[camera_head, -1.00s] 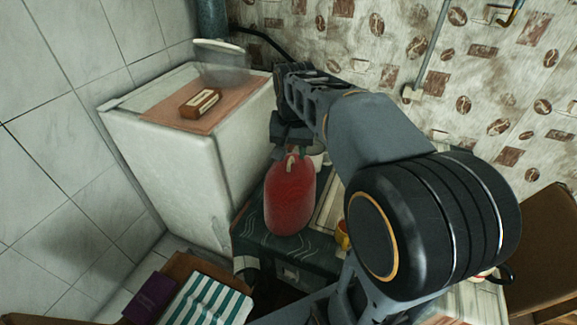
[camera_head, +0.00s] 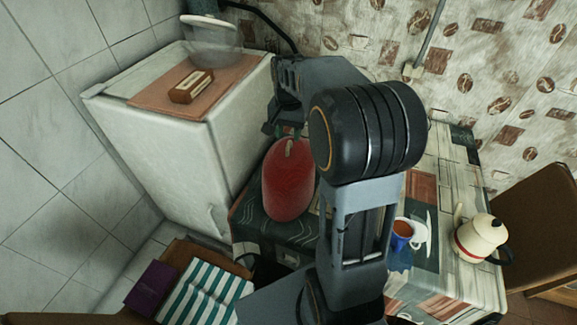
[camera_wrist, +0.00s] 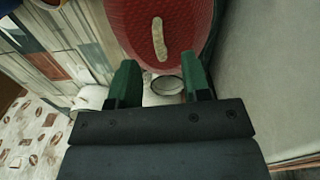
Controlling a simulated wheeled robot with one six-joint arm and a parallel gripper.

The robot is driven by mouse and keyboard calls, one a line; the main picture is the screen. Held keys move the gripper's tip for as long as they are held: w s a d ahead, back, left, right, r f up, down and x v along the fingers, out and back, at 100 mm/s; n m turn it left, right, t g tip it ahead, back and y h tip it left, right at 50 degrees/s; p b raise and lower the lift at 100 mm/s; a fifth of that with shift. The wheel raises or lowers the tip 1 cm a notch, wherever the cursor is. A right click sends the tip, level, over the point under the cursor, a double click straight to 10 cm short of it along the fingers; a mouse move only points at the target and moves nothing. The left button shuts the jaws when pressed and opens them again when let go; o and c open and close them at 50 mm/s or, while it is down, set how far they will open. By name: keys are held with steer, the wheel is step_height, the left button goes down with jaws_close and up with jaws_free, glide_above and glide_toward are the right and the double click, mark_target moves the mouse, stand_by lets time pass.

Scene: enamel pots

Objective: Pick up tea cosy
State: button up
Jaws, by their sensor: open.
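The tea cosy (camera_head: 287,190) is a red, dome-shaped quilted cover standing upright on the dark, patterned end of the table. It has a pale loop on top, which shows clearly in the wrist view, where the cosy (camera_wrist: 190,28) fills the top middle. My gripper (camera_head: 287,130) is just behind the cosy's top in the head view, partly hidden by my arm. In the wrist view my gripper (camera_wrist: 161,72) has its two green fingers spread apart, with the loop beyond the gap. Nothing is held, and the fingers appear apart from the loop.
A white fridge (camera_head: 150,130) stands close on the left, with a brown box (camera_head: 191,86) on it. A blue mug (camera_head: 401,235) and a cream kettle (camera_head: 480,238) stand on the table at right. A white round vessel (camera_wrist: 168,85) shows between the fingers.

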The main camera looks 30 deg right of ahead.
mark_target(288, 145)
steer(key=shift+s+a+f, duration=0.1)
steer(key=shift+s+f, duration=0.05)
steer(key=shift+f, duration=2.35)
steer(key=shift+c, duration=0.3)
jaws_close()
